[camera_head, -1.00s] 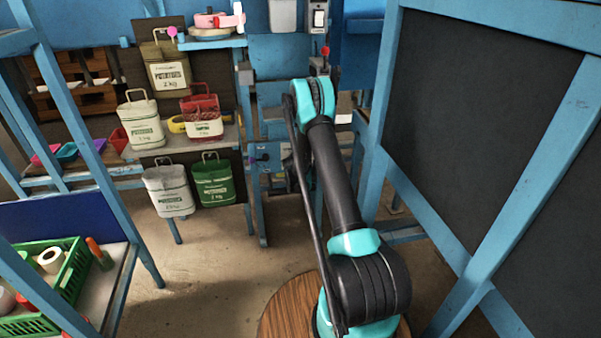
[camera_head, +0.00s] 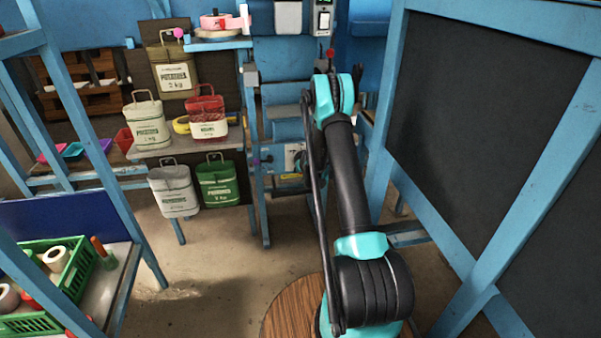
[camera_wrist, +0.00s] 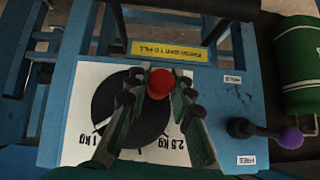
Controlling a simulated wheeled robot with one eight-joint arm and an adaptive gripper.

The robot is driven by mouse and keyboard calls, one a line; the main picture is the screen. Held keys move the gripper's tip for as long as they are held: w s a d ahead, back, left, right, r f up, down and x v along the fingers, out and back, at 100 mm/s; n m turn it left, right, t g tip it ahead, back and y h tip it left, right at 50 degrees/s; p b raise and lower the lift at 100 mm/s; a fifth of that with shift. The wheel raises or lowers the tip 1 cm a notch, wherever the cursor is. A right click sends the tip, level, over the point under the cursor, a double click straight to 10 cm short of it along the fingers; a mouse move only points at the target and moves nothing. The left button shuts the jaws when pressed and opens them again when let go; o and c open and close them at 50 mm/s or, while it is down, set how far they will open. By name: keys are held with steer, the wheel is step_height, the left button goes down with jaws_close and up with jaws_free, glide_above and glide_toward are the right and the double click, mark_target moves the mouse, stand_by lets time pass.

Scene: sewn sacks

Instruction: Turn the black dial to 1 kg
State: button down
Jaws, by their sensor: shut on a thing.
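The black dial (camera_wrist: 108,110) is a round disc on a white plate (camera_wrist: 84,77) in the wrist view. The plate has an upside-down "1 kg" mark at its lower left and "2.5 kg" at its lower right. A red round tip (camera_wrist: 160,84) shows at the dial's upper right edge. My gripper (camera_wrist: 160,88) has its fingers on both sides of this tip and is shut on the dial there. The fingers hide part of the dial. In the head view my arm hides the gripper and the dial; part of the white plate (camera_head: 293,157) shows.
A lever with a purple knob (camera_wrist: 291,138) stands beside the plate, close to a green sack (camera_wrist: 299,70). A yellow label (camera_wrist: 170,51) lies above the dial.

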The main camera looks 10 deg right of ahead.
steer(key=c, duration=1.3)
jaws_free()
steer(key=v, duration=1.2)
steer(key=s+a+r+g, duration=0.1)
steer(key=s+r, duration=0.5)
steer(key=s, duration=0.3)
steer(key=s+a+r+g, duration=0.1)
steer(key=s+r, duration=0.6)
steer(key=s, duration=0.3)
steer(key=s+a+g, duration=0.1)
steer(key=s+g, duration=0.1)
steer(key=s, duration=2.4)
steer(key=shift+n+g+h, duration=0.3)
steer(key=shift+n+g, duration=0.1)
